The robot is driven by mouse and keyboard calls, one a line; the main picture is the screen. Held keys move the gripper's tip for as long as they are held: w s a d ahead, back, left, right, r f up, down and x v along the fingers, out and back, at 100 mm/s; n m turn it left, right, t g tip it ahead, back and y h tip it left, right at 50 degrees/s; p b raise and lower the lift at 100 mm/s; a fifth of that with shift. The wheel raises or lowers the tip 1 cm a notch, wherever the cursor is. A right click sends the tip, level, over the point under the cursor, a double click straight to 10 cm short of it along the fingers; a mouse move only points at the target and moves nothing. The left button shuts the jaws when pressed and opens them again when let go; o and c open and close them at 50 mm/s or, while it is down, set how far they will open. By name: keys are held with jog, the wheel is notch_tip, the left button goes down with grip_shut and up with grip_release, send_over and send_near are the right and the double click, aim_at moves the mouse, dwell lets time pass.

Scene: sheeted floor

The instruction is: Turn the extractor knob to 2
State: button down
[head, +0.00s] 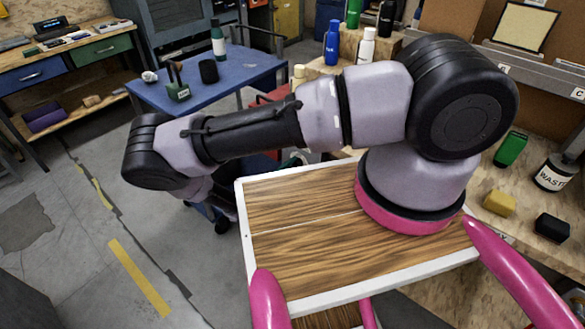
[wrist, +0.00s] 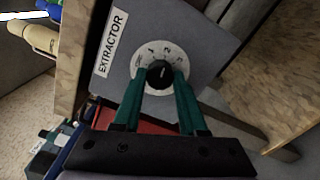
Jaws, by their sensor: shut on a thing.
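The extractor knob (wrist: 159,75) is a small black dial on a round white scale plate (wrist: 144,57) with dark marks around it. The plate sits on a grey panel (wrist: 195,38) beside a white label reading EXTRACTOR (wrist: 111,44). In the wrist view my gripper (wrist: 161,82) has its two green fingers on either side of the knob, shut on it. A pale pointer mark shows on the knob, but its exact setting is too small to tell. In the head view the knob and my gripper are hidden.
A blue table (head: 240,78) with bottles and small things stands at the back. A workbench at the right carries a yellow block (head: 499,204), a black block (head: 552,227) and a WASTE container (head: 555,175). A bottle (wrist: 33,36) lies near the panel in the wrist view.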

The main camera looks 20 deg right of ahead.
jog(key=shift+a+f, duration=0.1)
jog(key=shift+c, duration=2.3)
grip_release()
jog(key=v, duration=1.1)
